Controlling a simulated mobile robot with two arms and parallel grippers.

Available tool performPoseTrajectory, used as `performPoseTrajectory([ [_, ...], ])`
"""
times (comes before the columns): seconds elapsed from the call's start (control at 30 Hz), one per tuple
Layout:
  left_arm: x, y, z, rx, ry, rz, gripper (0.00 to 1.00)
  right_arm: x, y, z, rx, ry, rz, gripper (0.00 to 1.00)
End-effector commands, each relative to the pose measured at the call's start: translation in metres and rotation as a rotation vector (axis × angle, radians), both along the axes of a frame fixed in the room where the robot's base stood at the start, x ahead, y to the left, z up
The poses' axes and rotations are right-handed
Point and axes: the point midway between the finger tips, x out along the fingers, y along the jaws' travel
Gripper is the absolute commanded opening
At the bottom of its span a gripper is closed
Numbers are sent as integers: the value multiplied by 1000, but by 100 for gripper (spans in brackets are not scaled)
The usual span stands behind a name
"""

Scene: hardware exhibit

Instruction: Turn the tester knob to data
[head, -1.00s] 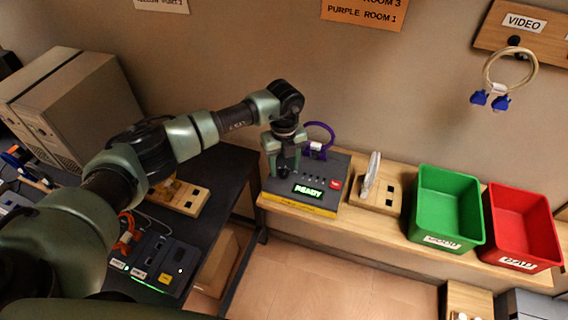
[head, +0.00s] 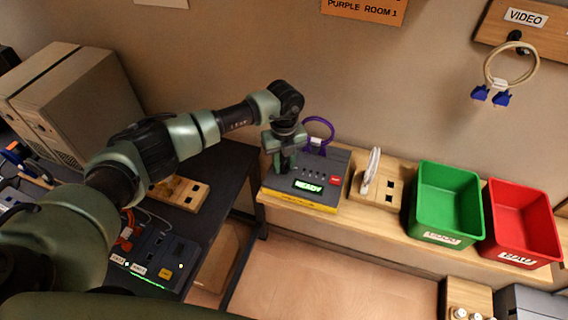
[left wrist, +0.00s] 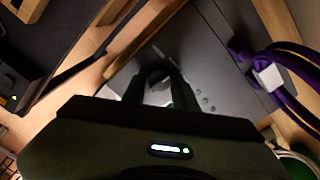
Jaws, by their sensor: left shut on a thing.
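The tester (head: 332,163) is a dark grey box with a yellow front edge on the wooden shelf. Its green display (head: 308,186) reads READY, with a red button (head: 336,180) to its right. My left gripper (head: 283,168) points down over the left part of the tester. In the left wrist view my left gripper (left wrist: 158,80) has its two fingers on either side of the dark round knob (left wrist: 157,76), shut on it. The knob is hidden in the head view, and its pointer setting cannot be read. My right gripper is not in view.
A purple cable (head: 319,132) loops up behind the tester. A wooden block (head: 375,194) with a pale cable stands to its right, then a green bin (head: 447,203) and a red bin (head: 523,222). A dark desk with another device (head: 160,250) lies to the left.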

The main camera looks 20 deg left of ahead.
Motion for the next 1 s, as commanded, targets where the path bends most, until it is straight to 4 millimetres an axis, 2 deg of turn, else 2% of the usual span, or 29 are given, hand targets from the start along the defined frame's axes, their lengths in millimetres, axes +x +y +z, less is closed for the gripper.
performPoseTrajectory([
  [0.27, 1, 0, -4, 0, -4, -181, 0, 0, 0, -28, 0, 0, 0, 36],
  [0.7, 1, 0, -3, -1, -5, -569, 0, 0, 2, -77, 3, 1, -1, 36],
  [1.0, 1, 0, -1, 0, -4, -753, 0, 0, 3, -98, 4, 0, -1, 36],
])
